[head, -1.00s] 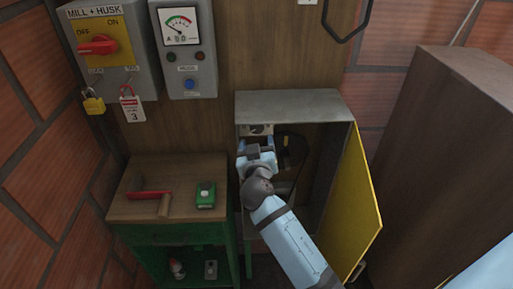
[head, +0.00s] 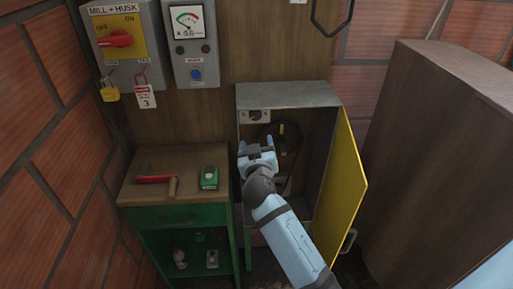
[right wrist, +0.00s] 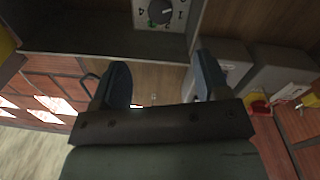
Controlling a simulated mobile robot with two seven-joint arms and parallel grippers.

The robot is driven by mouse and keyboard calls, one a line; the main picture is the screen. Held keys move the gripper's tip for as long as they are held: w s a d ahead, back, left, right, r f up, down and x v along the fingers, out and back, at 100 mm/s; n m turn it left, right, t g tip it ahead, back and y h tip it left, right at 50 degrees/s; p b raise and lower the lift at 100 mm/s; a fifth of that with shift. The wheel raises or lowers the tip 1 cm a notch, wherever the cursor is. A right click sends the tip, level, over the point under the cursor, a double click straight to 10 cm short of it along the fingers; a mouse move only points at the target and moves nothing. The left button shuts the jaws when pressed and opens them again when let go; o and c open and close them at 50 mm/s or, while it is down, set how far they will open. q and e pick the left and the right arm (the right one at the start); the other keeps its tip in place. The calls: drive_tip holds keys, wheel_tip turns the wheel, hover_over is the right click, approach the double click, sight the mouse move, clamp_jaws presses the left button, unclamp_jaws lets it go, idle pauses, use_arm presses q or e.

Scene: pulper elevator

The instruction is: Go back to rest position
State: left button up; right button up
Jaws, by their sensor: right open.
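My right gripper (head: 257,153) is open and empty in the head view, at the mouth of an open grey cabinet (head: 290,95). Its two dark fingers (right wrist: 160,85) stand apart in the right wrist view, with nothing between them. A dial plate (head: 257,116) is at the upper left inside the cabinet; its numbered knob (right wrist: 160,12) shows at the top of the right wrist view. A dark round wheel (head: 283,137) sits behind the gripper, partly hidden. My left gripper is not in view.
The yellow cabinet door (head: 343,190) hangs open to the right of my arm. A green bench (head: 150,218) with a red-handled tool (head: 158,180) and green device (head: 209,178) stands left. A switch box (head: 120,45) is on the wall; a brown cabinet (head: 440,150) stands right.

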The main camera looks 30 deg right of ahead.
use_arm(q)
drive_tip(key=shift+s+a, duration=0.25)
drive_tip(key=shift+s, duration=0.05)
use_arm(e)
drive_tip(key=shift+s+a, duration=0.15)
drive_tip(key=shift+s, duration=0.15)
drive_tip(key=shift+f, duration=0.1)
